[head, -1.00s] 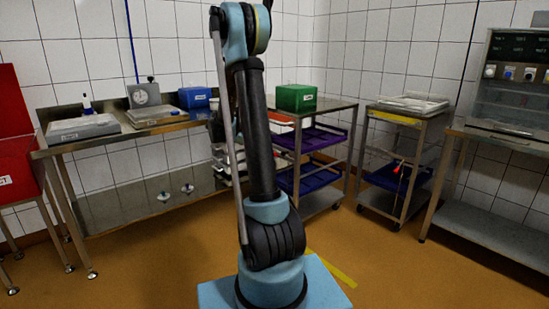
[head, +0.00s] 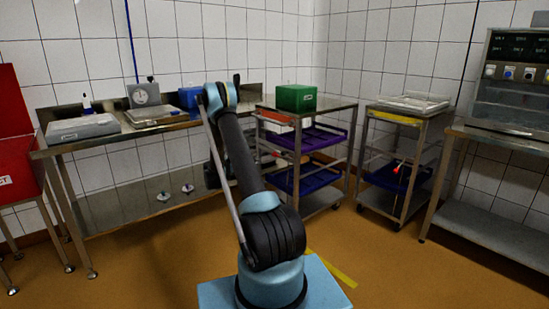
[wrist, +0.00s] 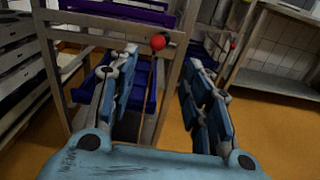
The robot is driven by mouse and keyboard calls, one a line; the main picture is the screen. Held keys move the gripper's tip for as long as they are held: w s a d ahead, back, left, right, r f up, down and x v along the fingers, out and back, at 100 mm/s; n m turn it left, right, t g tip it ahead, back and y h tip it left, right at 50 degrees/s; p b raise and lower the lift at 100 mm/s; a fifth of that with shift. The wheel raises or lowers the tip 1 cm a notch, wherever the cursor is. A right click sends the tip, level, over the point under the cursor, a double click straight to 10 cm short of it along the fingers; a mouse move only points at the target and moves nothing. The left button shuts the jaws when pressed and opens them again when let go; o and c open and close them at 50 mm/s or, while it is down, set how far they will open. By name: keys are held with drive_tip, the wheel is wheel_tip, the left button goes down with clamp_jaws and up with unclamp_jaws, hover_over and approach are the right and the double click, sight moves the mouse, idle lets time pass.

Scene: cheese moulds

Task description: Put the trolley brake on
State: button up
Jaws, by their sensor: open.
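A metal trolley (head: 353,150) with a green crate on top and purple and blue trays on its shelves stands right of centre in the head view. It fills the upper left of the wrist view (wrist: 170,75). A red ball knob (wrist: 157,42) on a thin rod shows at this trolley; in the head view a red knob (head: 276,153) shows beside my arm. My gripper (wrist: 160,58) is open and empty, its fingers pointing towards the trolley. In the wrist view the knob appears between and slightly beyond the fingertips; the exact distance is unclear. The head view does not clearly show my gripper.
A second trolley (head: 408,120) stands further right with its own red knob (head: 396,169), also in the wrist view (wrist: 233,45). A steel bench (head: 45,152) runs along the left wall, another table (head: 480,133) on the right.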

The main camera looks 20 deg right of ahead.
sight(274, 154)
drive_tip(key=x, duration=1.7)
drive_tip(key=shift+w+d+f, duration=0.1)
drive_tip(key=shift+w+f, duration=0.15)
drive_tip(key=shift+f, duration=0.15)
clamp_jaws()
drive_tip(key=shift+w, duration=0.1)
